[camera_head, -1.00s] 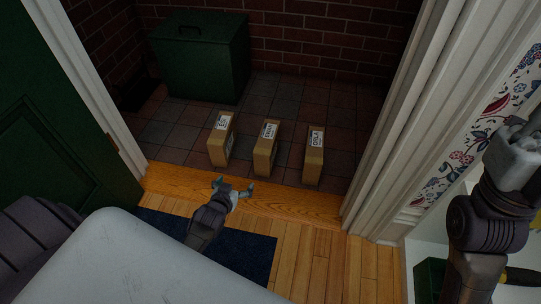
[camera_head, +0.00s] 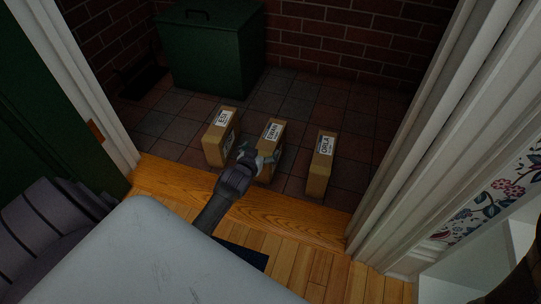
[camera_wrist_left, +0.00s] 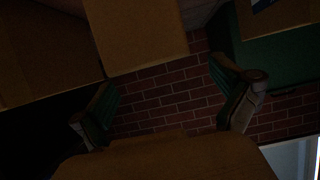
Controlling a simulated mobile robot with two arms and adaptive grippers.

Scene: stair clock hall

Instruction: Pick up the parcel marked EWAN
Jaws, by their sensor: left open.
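The parcel marked EWAN (camera_head: 269,141) is a tan cardboard box with a white label, upright in the middle of a row of three on the tiles. My left gripper (camera_head: 257,158) is open at its near side, overlapping its lower part in the head view. Whether the fingers touch it cannot be told. In the dark left wrist view the fingers (camera_wrist_left: 167,105) are spread apart, with brown cardboard surfaces above and a brown surface along the bottom edge; I cannot tell which is EWAN. My right gripper is out of view.
A parcel with a label like ESME (camera_head: 219,137) stands to the left, and one marked ORLA (camera_head: 320,165) to the right. A green lidded bin (camera_head: 210,52) stands behind. A wooden threshold (camera_head: 245,208) and white door frame (camera_head: 425,130) border the doorway.

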